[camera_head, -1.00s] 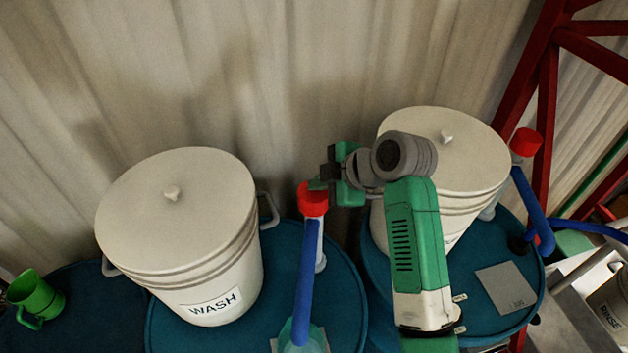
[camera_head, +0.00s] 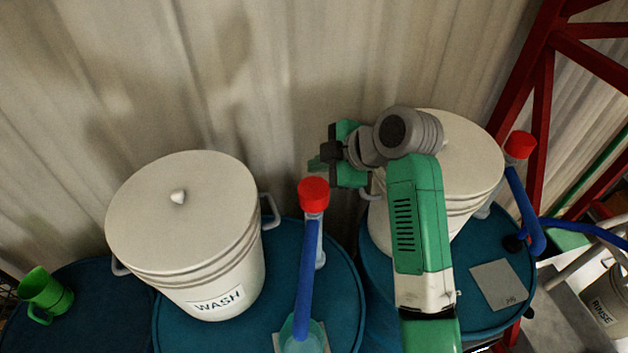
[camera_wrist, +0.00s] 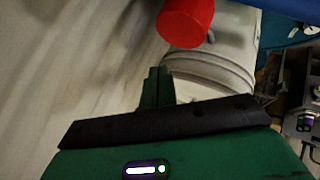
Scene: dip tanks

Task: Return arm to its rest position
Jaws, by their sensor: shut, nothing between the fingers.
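My gripper (camera_head: 318,164) is shut and empty in the head view, pointing left, just above and beside the red cap (camera_head: 313,194) of a tap with a blue hose. It looks apart from the cap. In the wrist view its fingers (camera_wrist: 157,75) are together, with the red cap (camera_wrist: 186,22) beyond them and a white bucket (camera_wrist: 215,60) behind. My arm rises in front of the right white lidded bucket (camera_head: 460,165) and hides part of it.
The lidded bucket marked WASH (camera_head: 190,235) stands on a blue drum (camera_head: 345,300) at left. A green mug (camera_head: 45,294) is far left. A second red-capped tap (camera_head: 520,145), a red frame (camera_head: 540,90) and a RINSE bucket (camera_head: 608,300) are at right. A corrugated wall (camera_head: 250,70) stands behind.

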